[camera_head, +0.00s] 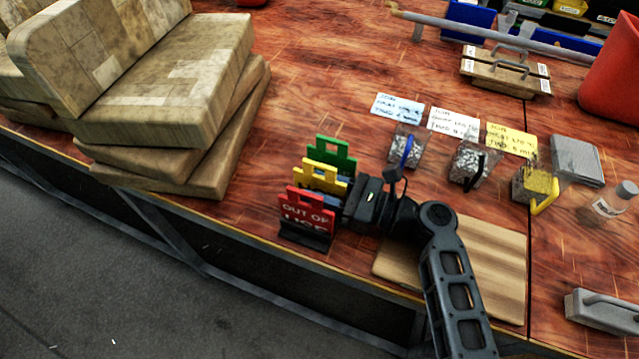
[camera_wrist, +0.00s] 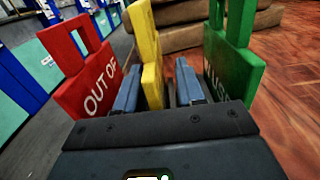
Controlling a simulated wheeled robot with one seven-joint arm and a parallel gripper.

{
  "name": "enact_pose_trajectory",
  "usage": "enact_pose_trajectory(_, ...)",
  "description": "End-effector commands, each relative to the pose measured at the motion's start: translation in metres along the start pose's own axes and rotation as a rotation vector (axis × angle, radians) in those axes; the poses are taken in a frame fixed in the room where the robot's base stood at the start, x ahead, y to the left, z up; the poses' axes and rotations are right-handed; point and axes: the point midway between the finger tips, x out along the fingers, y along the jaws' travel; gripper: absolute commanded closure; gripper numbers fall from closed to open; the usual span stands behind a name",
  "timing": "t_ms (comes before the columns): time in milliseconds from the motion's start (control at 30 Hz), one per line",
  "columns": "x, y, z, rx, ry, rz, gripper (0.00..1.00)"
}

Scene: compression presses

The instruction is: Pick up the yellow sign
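The yellow sign (camera_head: 322,177) stands between a red "OUT OF USE" sign (camera_head: 307,208) and a green sign (camera_head: 335,155) in a dark holder (camera_head: 303,237) near the table's front edge. My gripper (camera_head: 347,203) is at the right side of the signs. In the wrist view, the yellow sign (camera_wrist: 150,55) is edge-on between the two blue fingers of my gripper (camera_wrist: 158,82). It is close to the left finger, with a gap to the right finger. The fingers look open. The red sign (camera_wrist: 88,70) and the green sign (camera_wrist: 234,55) are outside them.
A wooden board (camera_head: 490,262) lies under my arm. Stacked tan blocks (camera_head: 175,110) stand at the left. Several clear containers with coloured handles, note cards (camera_head: 453,122) and a red bin (camera_head: 612,85) are at the right. Table surface behind the signs is clear.

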Motion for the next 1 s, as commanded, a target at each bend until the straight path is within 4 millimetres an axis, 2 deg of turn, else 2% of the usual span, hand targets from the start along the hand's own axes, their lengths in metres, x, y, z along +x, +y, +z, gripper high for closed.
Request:
enact_pose_trajectory(267,0.0041,0.0001,-0.0007,0.000,0.001,-0.001,0.64)
enact_pose_trajectory(633,0.0038,0.0001,-0.0006,0.000,0.000,-0.001,0.99)
enact_pose_trajectory(1000,0.0038,0.0000,-0.0003,0.000,0.000,-0.001,1.00)
